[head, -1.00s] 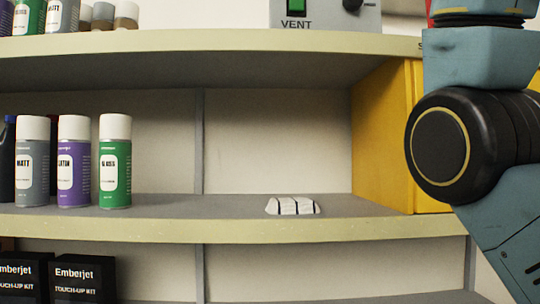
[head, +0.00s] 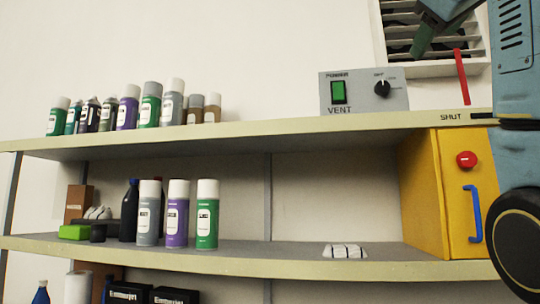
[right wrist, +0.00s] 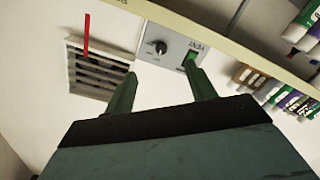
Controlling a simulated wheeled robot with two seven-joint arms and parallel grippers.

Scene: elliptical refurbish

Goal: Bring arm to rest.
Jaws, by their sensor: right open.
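My right arm (head: 515,150) runs up the right edge of the head view. My right gripper (head: 432,32) shows at the top right, in front of the wall vent grille. In the right wrist view its two green-grey fingers (right wrist: 162,88) are spread apart with nothing between them. The vent control box (right wrist: 172,48) lies beyond the fingertips in that view. My left arm and gripper are not in view.
The upper shelf holds spray cans (head: 150,104) and the vent control box (head: 363,92). The lower shelf holds more cans (head: 177,215) and a small white object (head: 345,251). A yellow cabinet (head: 425,195) with a red button and blue handle stands at right.

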